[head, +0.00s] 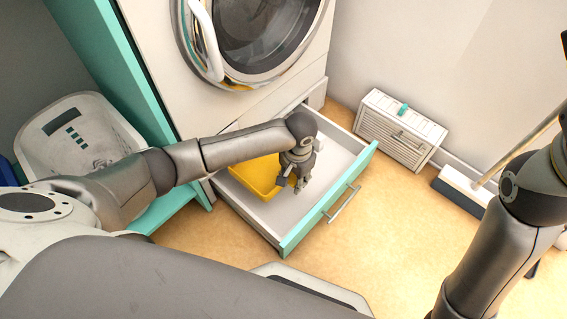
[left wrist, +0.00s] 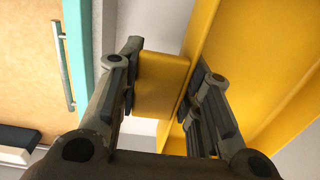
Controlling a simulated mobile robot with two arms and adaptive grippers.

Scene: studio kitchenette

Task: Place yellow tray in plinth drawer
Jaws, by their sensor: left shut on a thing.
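The plinth drawer (head: 330,146) is pulled open under the washing machine, with a white inside, a teal front and a bar handle. The yellow tray (head: 256,177) is within the drawer's outline, towards its left side. My left gripper (head: 288,183) is over the drawer at the tray's right edge. In the left wrist view the left gripper (left wrist: 162,90) has its fingers on both sides of a yellow part of the tray (left wrist: 237,75), shut on it. I cannot tell whether the tray touches the drawer floor. My right arm shows at the right, but its gripper is not visible.
The washing machine (head: 190,85) stands above the drawer. A white slatted box (head: 398,133) with a teal item on top stands by the wall. A broom (head: 463,188) leans at the right. A white bin-like object (head: 78,135) is at the left. The floor before the drawer is mostly clear.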

